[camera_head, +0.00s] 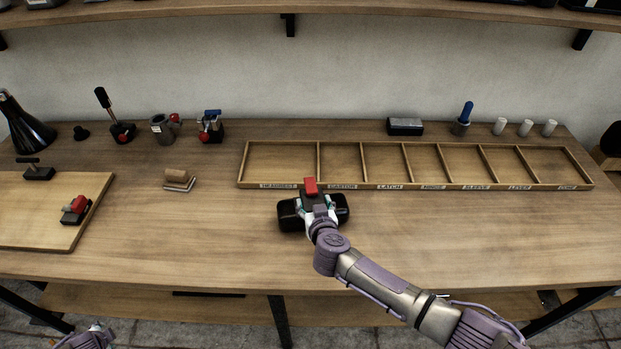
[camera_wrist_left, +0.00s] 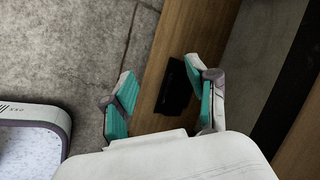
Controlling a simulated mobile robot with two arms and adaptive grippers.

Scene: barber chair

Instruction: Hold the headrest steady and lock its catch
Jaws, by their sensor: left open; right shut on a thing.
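The headrest (camera_head: 290,216) is a black padded block lying on the table, in front of the sorting tray. A red piece, which looks like its catch (camera_head: 311,186), stands up at its back edge. My right gripper (camera_head: 318,205) is shut on the headrest's middle from above and hides part of it. My left gripper shows at the bottom left of the head view, low in front of the table. In the left wrist view my left gripper (camera_wrist_left: 160,100) is open and empty, with floor and a wooden board behind it.
A wooden tray (camera_head: 415,187) with labelled compartments, HEADREST at its left end, lies behind the headrest and looks empty. A board (camera_head: 40,240) with a red-topped clamp (camera_head: 75,208) lies at the left. A small wooden block (camera_head: 178,178) lies between. Table right of my right arm is clear.

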